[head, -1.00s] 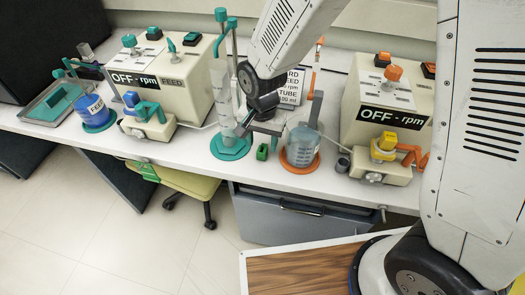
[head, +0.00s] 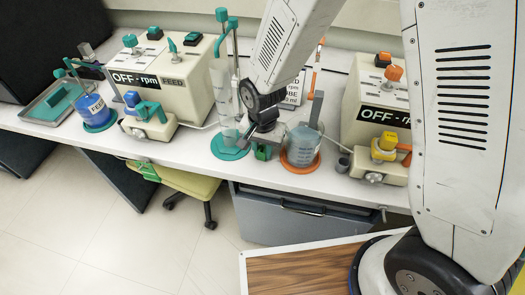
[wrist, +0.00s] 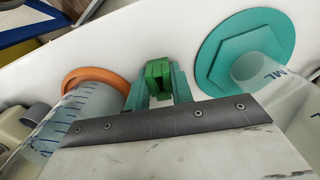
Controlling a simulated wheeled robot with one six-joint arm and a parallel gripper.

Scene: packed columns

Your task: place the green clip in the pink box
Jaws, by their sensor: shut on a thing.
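The green clip (head: 263,152) is at the front of the white bench, between the clear column on the teal base and the beaker on the orange ring. My gripper (head: 265,144) is over it, pointing down. In the wrist view the green clip (wrist: 158,82) is between the two teal fingers of my gripper (wrist: 160,88), which are shut on it. Whether the clip touches the bench is hard to tell. No pink box shows in either view.
The column's teal base (head: 229,147) is close on the left. The beaker (head: 302,140) is close on the right. Pumps (head: 168,88) (head: 383,110) stand on both sides. A wood-topped surface (head: 300,272) is below the bench, with open floor to the left.

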